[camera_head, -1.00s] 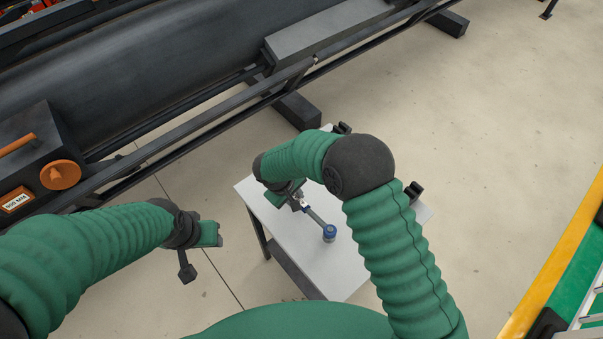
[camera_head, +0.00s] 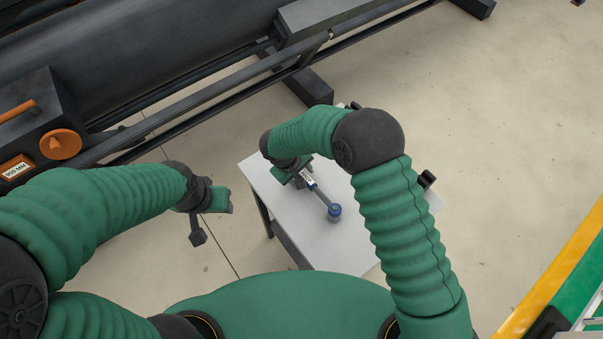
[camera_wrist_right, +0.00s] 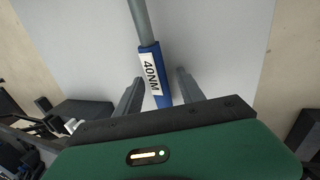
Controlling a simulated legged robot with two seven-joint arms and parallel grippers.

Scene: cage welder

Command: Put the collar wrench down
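The collar wrench (camera_head: 321,195) has a grey shaft, a blue round head and a blue handle with a white label. It appears to lie on the white table (camera_head: 345,253), with its head toward me. In the right wrist view the handle (camera_wrist_right: 152,72), labelled 40NM, passes between the fingers of my right gripper (camera_wrist_right: 158,90). Gaps show on both sides of the handle, so the gripper is open around it. My left gripper (camera_head: 213,212) hangs left of the table, away from the wrench; its finger opening cannot be made out.
A large dark cylinder (camera_head: 140,55) with a rail frame runs behind the table. A dark box with an orange knob (camera_head: 61,144) is at the left. Black brackets (camera_head: 427,179) sit at the table's edge. Open floor lies to the right, up to a yellow strip (camera_head: 560,270).

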